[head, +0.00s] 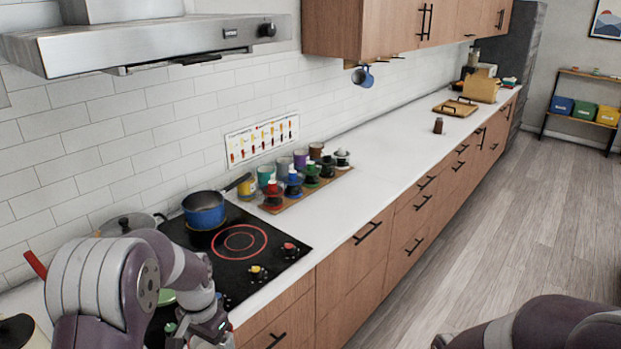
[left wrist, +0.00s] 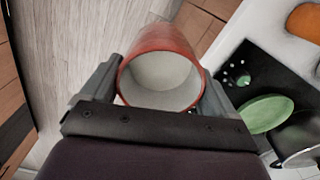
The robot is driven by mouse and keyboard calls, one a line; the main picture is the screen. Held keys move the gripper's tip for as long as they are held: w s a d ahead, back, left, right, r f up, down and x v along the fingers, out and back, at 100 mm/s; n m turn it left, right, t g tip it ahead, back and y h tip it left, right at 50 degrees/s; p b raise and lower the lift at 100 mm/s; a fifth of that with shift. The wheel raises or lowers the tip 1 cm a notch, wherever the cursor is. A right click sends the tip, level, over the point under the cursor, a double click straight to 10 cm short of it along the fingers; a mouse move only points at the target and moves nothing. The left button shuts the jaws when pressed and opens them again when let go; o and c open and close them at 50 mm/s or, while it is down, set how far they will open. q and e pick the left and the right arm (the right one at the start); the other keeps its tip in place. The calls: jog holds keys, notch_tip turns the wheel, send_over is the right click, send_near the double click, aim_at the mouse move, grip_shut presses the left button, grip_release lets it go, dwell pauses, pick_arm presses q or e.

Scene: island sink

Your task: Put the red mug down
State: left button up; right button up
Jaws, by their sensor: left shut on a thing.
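The red mug (left wrist: 165,42) is between the fingers of my left gripper (left wrist: 158,92) in the left wrist view. Its white inside and open rim face the wrist camera. The two grey fingers press on it from either side. In the head view my left gripper (head: 208,328) is low at the bottom edge, by the front of the black hob; the mug cannot be made out there. My right gripper is out of view; only part of my right arm shows at the bottom right.
A blue pot (head: 204,212) stands on the black hob (head: 270,262), where a ring glows red. The white counter (head: 375,165) is largely clear further right.

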pick_arm(q)
jog(key=f+n, duration=0.2)
jog(key=n, duration=0.1)
jog(key=f+n, duration=0.1)
jog(key=f, duration=0.1)
jog(key=shift+w+d+f, duration=0.1)
jog(key=shift+w+d, duration=0.05)
jog(key=shift+d, duration=0.2)
notch_tip(320, 180, down, 6)
jog(key=s+d+n, duration=0.1)
jog(key=s, duration=0.1)
jog(key=shift+s+d, duration=0.1)
